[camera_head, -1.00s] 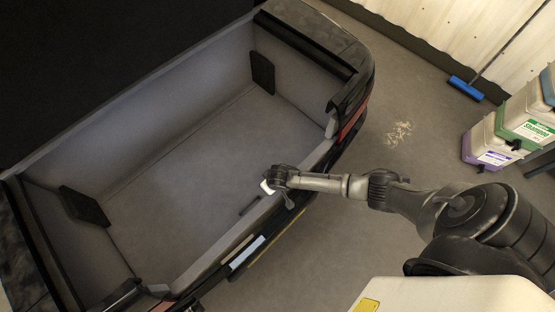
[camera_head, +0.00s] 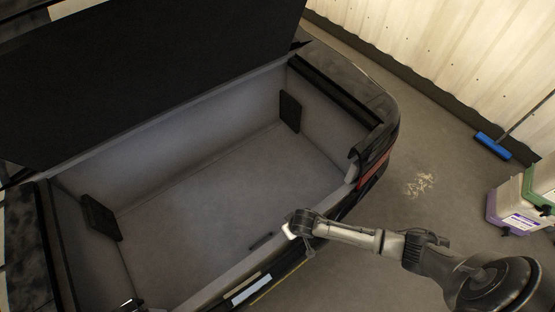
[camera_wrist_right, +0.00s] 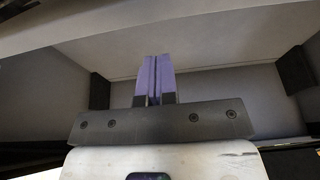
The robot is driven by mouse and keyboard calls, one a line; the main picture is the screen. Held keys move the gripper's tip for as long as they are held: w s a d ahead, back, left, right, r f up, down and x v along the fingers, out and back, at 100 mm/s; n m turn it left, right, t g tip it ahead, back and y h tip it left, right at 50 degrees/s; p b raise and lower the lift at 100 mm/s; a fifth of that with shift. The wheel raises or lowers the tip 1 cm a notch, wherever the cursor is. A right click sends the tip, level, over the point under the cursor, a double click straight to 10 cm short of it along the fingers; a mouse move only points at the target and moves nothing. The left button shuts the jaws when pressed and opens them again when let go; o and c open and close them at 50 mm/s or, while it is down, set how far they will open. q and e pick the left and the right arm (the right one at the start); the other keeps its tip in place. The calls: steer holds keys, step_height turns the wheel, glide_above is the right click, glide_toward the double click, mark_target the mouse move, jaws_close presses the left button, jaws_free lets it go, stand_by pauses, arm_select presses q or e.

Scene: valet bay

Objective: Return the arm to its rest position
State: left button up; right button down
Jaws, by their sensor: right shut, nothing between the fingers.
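My right arm comes in from the right in the head view. Its gripper (camera_head: 288,230) is over the rear sill of the open car trunk (camera_head: 195,185). In the right wrist view the two purple fingers (camera_wrist_right: 155,78) are shut together with nothing between them. Beyond them the wrist view shows the trunk's pale inner wall (camera_wrist_right: 215,85). The trunk floor is empty. My left gripper is not in view.
The raised dark trunk lid (camera_head: 150,75) stands behind the trunk. A blue-headed broom (camera_head: 493,145) leans by the corrugated wall (camera_head: 440,50). Crumbs (camera_head: 419,184) lie on open floor right of the car.

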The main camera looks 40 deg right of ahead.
steer(key=a+r+n+t, duration=0.1)
steer(key=a+r+n, duration=0.15)
steer(key=r, duration=0.75)
steer(key=a+r+n+t, duration=0.15)
steer(key=r+n, duration=0.25)
steer(key=r, duration=0.6)
steer(key=s+r+m, duration=0.3)
steer(key=s+r, duration=0.1)
steer(key=s, duration=0.4)
steer(key=s+f+m+g, duration=0.1)
steer(key=s+f+g, duration=0.3)
steer(key=s, duration=0.6)
step_height(320, 180, up, 19)
steer(key=t+p, duration=0.1)
steer(key=p, duration=1.9)
steer(key=shift+w+f, duration=0.2)
